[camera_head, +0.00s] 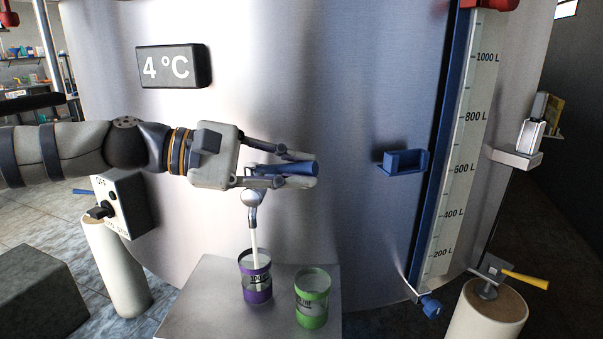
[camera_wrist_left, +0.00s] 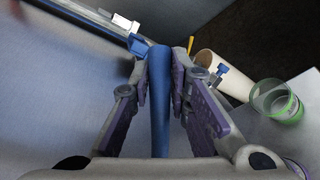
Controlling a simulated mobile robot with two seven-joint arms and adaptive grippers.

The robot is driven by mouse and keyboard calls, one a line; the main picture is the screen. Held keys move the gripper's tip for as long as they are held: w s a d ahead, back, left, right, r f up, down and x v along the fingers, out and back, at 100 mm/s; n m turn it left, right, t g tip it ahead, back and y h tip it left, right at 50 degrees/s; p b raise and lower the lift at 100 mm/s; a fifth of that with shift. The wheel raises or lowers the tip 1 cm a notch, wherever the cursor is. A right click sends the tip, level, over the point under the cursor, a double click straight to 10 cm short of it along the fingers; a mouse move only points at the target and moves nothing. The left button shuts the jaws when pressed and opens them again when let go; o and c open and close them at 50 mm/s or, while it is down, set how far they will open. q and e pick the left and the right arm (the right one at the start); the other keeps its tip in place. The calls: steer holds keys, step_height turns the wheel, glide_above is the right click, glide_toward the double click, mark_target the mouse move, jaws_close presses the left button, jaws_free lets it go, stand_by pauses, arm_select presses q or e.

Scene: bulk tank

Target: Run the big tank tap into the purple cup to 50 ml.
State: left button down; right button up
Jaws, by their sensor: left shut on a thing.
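My left gripper (camera_head: 300,168) is shut on the blue tap handle (camera_head: 285,169) at the front of the big steel tank (camera_head: 330,90). The handle also shows between the fingers in the left wrist view (camera_wrist_left: 160,95). Below it, the metal tap spout (camera_head: 252,198) lets a whitish stream (camera_head: 254,235) down into the purple cup (camera_head: 257,284). The cup stands upright on a grey stand (camera_head: 215,300). I cannot read the level in it. My right gripper is in neither view.
A green cup (camera_head: 312,299) stands right of the purple cup; it also shows in the left wrist view (camera_wrist_left: 277,103). The tank carries a litre scale (camera_head: 468,140), a blue bracket (camera_head: 405,161) and a 4 °C display (camera_head: 174,66). A yellow-handled valve (camera_head: 524,279) sits at the lower right.

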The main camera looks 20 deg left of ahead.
arm_select(q)
steer(key=shift+s+m+g, duration=0.25)
steer(key=shift+m+g, duration=0.15)
steer(key=shift+g, duration=0.1)
steer(key=c, duration=1.5)
jaws_free()
steer(key=v, duration=1.2)
steer(key=shift+a+f, duration=0.1)
steer(key=shift+f, duration=0.15)
